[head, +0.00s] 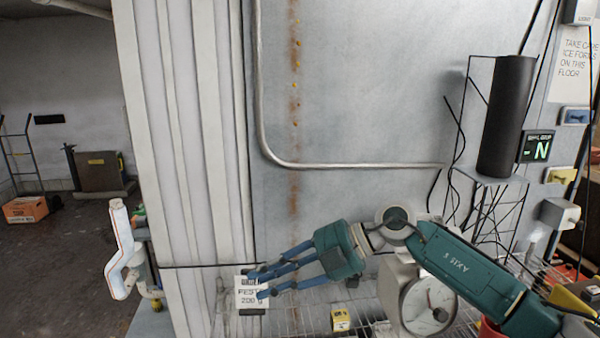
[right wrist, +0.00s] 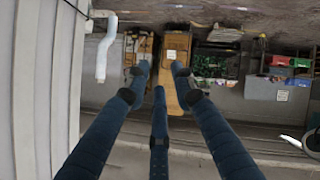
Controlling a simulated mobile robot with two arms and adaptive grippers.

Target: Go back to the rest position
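My right gripper (head: 256,284) reaches in from the lower right of the head view, its blue fingers pointing left. In the right wrist view its three fingers (right wrist: 160,76) are spread apart with nothing held between them. In the head view the fingertips overlap a white card (head: 248,302) reading "PESTO 200 g"; I cannot tell whether they touch it. My left gripper is in neither view.
A wire shelf with a round-dial scale (head: 428,304) and a small yellow box (head: 341,319) lies below my right arm. A black cylinder (head: 507,115) stands at right. A white angled handle (head: 121,250) stands left of the ribbed panel (head: 185,130). Open floor shows at far left.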

